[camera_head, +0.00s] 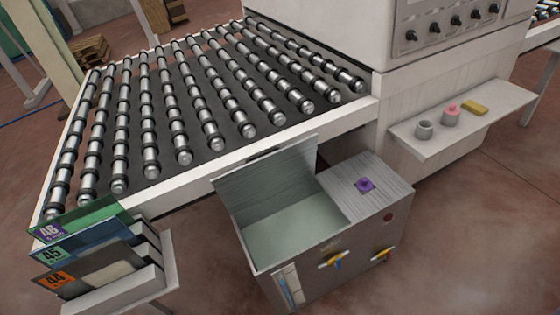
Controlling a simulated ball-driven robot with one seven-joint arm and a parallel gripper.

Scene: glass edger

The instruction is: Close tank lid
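The tank (322,266) is a grey metal box on the floor below the roller conveyor. Its lid (268,168) stands raised along the back edge, on the conveyor side, so the left compartment is open and its pale greenish inside shows. My gripper is not in this view.
The roller conveyor (205,100) overhangs just behind the lid. A rack (110,268) with numbered panels stands left of the tank. Floor is free in front and right of the tank.

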